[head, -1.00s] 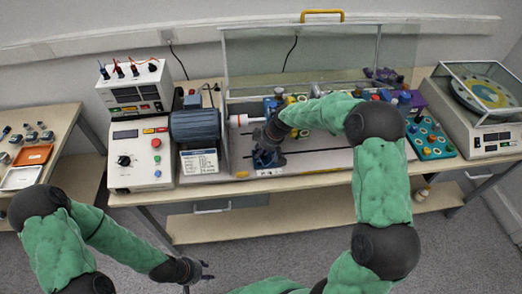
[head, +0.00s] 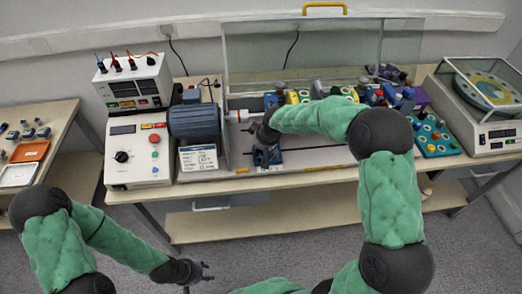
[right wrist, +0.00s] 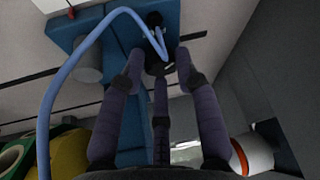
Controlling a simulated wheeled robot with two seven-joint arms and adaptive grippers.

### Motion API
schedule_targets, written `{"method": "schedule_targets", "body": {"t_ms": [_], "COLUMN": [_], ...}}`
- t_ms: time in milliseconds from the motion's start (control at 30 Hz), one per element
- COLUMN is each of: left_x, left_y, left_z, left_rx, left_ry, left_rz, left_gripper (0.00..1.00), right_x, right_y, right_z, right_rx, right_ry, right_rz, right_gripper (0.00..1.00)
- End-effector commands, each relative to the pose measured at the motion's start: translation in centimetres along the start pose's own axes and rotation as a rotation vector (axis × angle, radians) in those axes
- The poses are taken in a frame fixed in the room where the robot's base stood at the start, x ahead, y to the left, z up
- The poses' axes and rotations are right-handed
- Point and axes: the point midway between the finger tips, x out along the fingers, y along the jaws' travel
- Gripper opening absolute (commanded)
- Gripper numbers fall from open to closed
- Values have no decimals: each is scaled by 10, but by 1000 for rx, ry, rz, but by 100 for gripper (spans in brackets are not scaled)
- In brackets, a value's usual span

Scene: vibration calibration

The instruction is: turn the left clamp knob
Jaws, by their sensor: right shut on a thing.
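A blue clamp (head: 268,157) stands on the bench at the left end of the clear-walled rig. My right gripper (head: 263,143) reaches down to it from above. In the right wrist view the gripper's purple fingers (right wrist: 158,66) close around a small dark knob (right wrist: 158,58) over the blue clamp body (right wrist: 88,38). The fingers hide part of the knob, and its turn angle cannot be told. My left gripper (head: 198,277) is open and empty, low in front of the bench, away from the clamp.
A clear panel (head: 330,55) rises behind. In the right wrist view a blue cable (right wrist: 75,65) arcs past the fingers. Several coloured parts lie at the bench's back right.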

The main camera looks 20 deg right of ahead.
Motion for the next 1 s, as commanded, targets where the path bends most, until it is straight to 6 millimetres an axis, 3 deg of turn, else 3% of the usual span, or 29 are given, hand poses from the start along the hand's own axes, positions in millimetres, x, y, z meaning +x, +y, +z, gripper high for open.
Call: {"method": "schedule_targets", "body": {"t_ms": [33,500,1000], "left_x": [12,77,103], "left_y": [-4,-28,-37], "left_z": [0,-3,-4], "left_rx": [0,0,0], "left_ry": [0,0,0], "left_rz": [0,0,0], "left_gripper": [40,40,40], "right_x": [8,10,7], "right_y": [-3,-8,-11], "right_z": [6,6,3], "right_rx": [27,402,715], "right_ry": [-8,-12,-17], "right_rz": [11,168,299], "right_gripper": [0,0,0]}}
